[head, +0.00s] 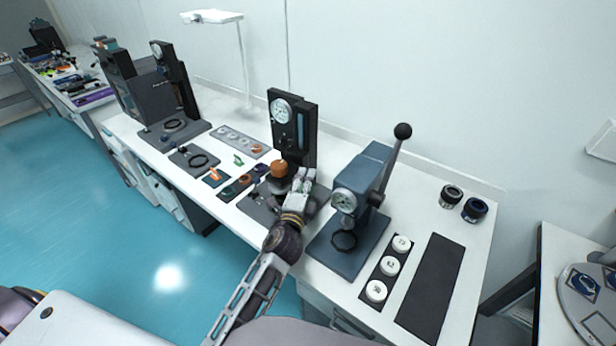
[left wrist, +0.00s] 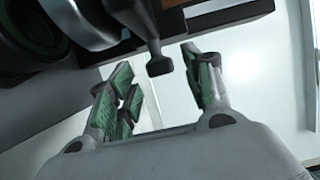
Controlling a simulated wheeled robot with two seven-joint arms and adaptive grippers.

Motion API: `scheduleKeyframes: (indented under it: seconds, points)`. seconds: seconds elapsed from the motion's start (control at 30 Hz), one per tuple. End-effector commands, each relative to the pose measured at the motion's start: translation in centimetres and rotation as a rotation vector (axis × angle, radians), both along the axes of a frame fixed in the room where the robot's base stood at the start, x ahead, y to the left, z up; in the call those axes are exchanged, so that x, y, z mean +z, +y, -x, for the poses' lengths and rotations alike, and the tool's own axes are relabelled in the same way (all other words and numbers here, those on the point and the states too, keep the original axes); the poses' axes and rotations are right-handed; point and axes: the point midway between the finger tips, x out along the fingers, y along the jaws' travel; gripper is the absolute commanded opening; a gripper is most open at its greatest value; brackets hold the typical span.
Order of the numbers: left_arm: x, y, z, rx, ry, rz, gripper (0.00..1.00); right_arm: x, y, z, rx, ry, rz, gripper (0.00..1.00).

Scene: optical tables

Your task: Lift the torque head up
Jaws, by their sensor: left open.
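A black upright stand (head: 309,125) with a round dial stands on the middle bench. An orange-brown cap (head: 279,168) sits low in front of its column, and I take the torque head to be on this stand. My left gripper (head: 303,178) is beside the cap, at its right, and hides part of the stand's base. In the left wrist view, my left gripper (left wrist: 160,85) is open, its green-padded fingers apart. A dark handle with a flared end (left wrist: 158,62) reaches between the fingertips, with no clear contact. A silver and dark round body (left wrist: 82,22) is at the upper left.
A blue-grey press (head: 362,190) with a dial and a black-knobbed lever stands close to the right of my gripper. White numbered discs (head: 390,265) and a black mat (head: 431,285) lie further right. Small parts (head: 237,187) lie to the left.

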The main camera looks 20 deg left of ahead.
Motion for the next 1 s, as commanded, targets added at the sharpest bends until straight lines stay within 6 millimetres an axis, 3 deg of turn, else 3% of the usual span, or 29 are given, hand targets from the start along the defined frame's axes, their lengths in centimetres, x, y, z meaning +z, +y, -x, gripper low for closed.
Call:
scheduleKeyframes:
  seconds: [0.3,0.73,1.0]
  points:
    - [0.0,0.1,-2.1,0.0,0.0,0.0,0.5,0.4,0.0,0.0,0.0,0.0,0.0,0.4]
    - [0.0,0.1,-2.5,0.0,0.0,0.0,0.5,0.5,0.1,0.0,-0.001,0.0,-0.001,0.4]
    - [0.0,0.1,-2.5,0.0,0.0,0.0,0.18,0.5,0.4,0.0,-0.003,0.0,-0.004,0.4]
